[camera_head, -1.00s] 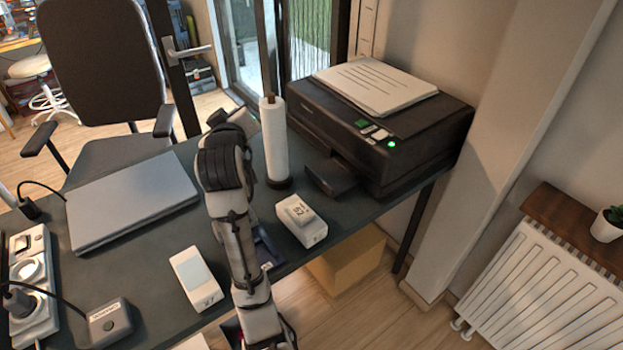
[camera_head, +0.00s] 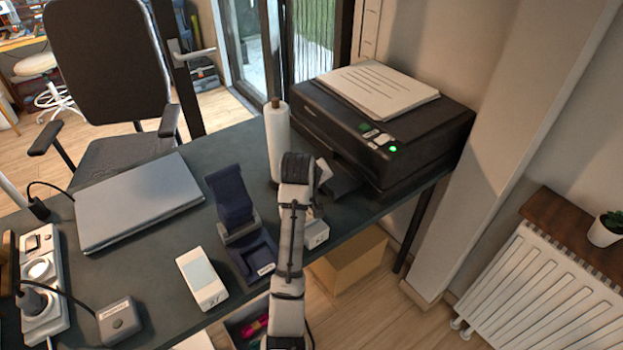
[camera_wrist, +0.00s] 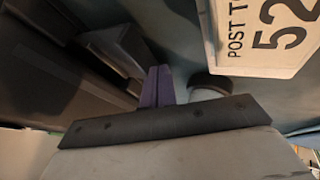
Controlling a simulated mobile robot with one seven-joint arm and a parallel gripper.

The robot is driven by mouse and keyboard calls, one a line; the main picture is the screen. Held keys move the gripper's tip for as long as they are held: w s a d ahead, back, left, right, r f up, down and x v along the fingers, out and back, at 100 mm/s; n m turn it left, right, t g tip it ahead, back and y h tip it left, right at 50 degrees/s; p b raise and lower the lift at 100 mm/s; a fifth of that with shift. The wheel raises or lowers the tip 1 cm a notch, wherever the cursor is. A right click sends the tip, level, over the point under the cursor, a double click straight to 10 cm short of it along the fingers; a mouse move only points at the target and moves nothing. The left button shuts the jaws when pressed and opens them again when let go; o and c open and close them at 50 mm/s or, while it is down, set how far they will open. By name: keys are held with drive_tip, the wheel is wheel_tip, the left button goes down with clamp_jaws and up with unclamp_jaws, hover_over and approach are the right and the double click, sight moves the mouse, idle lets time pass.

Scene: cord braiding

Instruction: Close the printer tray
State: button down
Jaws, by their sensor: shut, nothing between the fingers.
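The black printer (camera_head: 385,135) stands at the table's back right, with paper on top and a green light. Its tray (camera_head: 342,184) sticks out from the front, partly hidden by my arm. In the wrist view the dark printer (camera_wrist: 35,85) fills the left and the tray (camera_wrist: 115,48) juts out at upper left. My gripper (camera_wrist: 157,86) shows there as two purple fingers close together, shut and empty, beside the tray's outer end. I cannot tell whether they touch it. In the head view my gripper is mostly hidden behind my wrist.
A white paper roll (camera_head: 277,135) on a stand is just left of my wrist. A white label box (camera_head: 314,234) sits near the table edge, partly behind my arm; it also shows in the wrist view (camera_wrist: 270,35). A dark blue stand (camera_head: 233,205) and laptop (camera_head: 140,200) are left.

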sight(337, 177)
drive_tip(key=shift+x, duration=0.95)
drive_tip(key=w+d, duration=0.1)
drive_tip(key=d, duration=0.1)
drive_tip(key=w+d+p, duration=0.2)
drive_tip(key=w+d, duration=0.1)
drive_tip(key=shift+d, duration=0.3)
drive_tip(key=shift+r, duration=0.1)
